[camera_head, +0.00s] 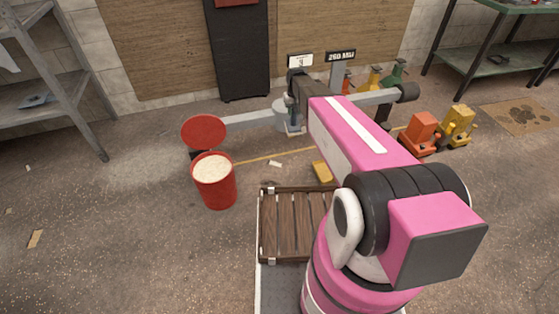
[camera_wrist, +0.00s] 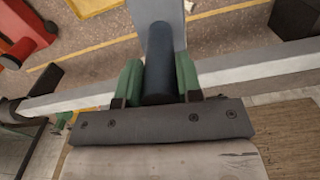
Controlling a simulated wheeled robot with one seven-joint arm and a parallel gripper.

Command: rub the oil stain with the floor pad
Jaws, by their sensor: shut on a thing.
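My gripper (camera_wrist: 158,75) is shut on a dark cylinder in the wrist view, with a green finger on each side. The cylinder looks like the handle of the floor pad (camera_wrist: 158,60). A pale grey flat piece shows beyond it at the top edge, and I cannot tell where the pad's face is. Dark blotches that look like the oil stain (camera_head: 523,113) lie on a tan patch of floor at the far right, well apart from my gripper.
A long grey bar (camera_head: 250,117) crosses near my gripper. A red bucket (camera_head: 216,190) of pale grains stands at left under a red disc (camera_head: 203,131). A wooden pallet (camera_head: 283,240) is nearer.

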